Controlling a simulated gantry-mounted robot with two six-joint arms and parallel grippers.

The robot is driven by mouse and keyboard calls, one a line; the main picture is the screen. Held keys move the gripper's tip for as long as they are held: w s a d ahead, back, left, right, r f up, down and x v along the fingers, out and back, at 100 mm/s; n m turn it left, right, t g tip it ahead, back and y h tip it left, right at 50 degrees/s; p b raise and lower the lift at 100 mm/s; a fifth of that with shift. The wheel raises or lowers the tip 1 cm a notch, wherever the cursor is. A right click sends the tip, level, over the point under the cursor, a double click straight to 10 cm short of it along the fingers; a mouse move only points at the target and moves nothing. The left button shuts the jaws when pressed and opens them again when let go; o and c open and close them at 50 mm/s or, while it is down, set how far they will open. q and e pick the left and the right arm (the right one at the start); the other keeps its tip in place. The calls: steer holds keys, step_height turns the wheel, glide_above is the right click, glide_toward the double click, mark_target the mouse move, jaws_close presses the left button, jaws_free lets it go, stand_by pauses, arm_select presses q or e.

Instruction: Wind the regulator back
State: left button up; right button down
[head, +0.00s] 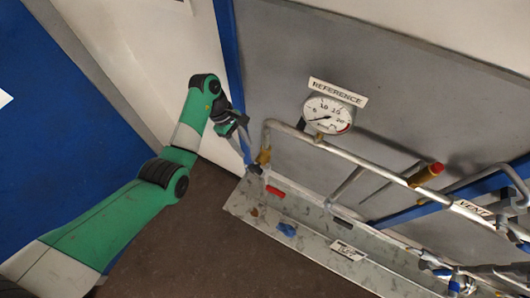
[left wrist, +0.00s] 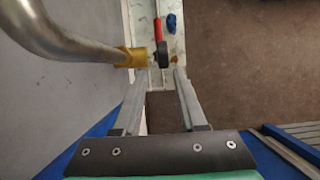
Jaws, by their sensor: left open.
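The regulator shows as a brass body (left wrist: 130,57) on the end of a bent metal pipe, with a dark round knob (left wrist: 162,54) at its side. In the head view the brass body (head: 264,156) sits at the pipe's left end, low on the grey panel. My left gripper (head: 248,158) comes down from above it; in the left wrist view its open fingers (left wrist: 161,74) are apart, with the knob just beyond and between the tips. I cannot tell whether they touch it. A round gauge (head: 328,115) stands under a REFERENCE label. My right gripper is not in view.
A metal tray (head: 315,243) below holds a red item (head: 275,191) and a blue item (head: 287,229). The pipe (head: 375,172) runs right past an orange-and-red fitting (head: 427,175) and a VENT label (head: 473,207). Open floor lies in front of the tray.

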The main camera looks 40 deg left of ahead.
mark_target(255, 167)
arm_select(q)
steer(key=x, duration=1.1)
steer(key=shift+s+d+f, duration=0.2)
steer(key=shift+d+f, duration=0.05)
steer(key=shift+f, duration=0.1)
jaws_close()
